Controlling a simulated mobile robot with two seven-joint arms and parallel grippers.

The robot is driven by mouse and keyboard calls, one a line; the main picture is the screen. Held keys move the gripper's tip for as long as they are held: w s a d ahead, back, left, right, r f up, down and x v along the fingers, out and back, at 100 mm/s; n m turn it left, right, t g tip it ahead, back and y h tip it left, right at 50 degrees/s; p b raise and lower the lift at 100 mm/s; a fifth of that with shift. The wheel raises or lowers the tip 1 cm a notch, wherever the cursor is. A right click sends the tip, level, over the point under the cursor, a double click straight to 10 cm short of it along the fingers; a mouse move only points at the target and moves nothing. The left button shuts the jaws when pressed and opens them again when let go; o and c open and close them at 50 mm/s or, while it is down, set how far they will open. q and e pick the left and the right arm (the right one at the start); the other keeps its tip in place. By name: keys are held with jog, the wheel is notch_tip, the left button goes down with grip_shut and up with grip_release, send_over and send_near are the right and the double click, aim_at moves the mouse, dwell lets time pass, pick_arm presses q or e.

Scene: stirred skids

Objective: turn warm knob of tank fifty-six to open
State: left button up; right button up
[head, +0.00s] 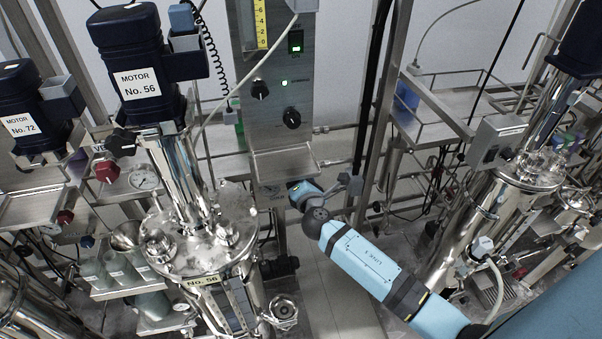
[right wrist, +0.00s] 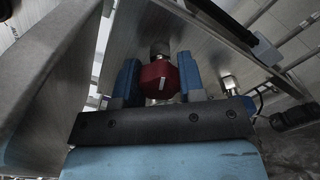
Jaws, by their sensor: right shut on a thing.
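Tank No. 56 (head: 215,250) is a shiny steel vessel left of centre in the head view, with a dark blue motor (head: 127,55) labelled No. 56 above it. My right arm comes in from the lower right, and its gripper (head: 303,193) is beside the tank, below the panel's small shelf. In the right wrist view, a faceted red knob (right wrist: 158,80) with a pale mark sits between the two blue fingers of my right gripper (right wrist: 158,72). The gripper is shut on it. In the head view the held knob is hidden. My left gripper is not in view.
A steel control panel (head: 282,105) with two black knobs stands behind the gripper. Another red knob (head: 107,171) is left of the tank. Motor No. 72 (head: 30,115) is at far left. Another steel tank (head: 480,225) stands at right. Pipes and frames crowd the space.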

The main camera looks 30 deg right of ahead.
jog(key=shift+r, duration=0.1)
dwell(0.3)
jog(key=o, duration=0.8)
jog(key=shift+w, duration=0.1)
jog(key=shift+o, duration=0.6)
jog(key=b+v, duration=0.1)
jog(key=v, duration=1.2)
jog(key=shift+s, duration=0.4)
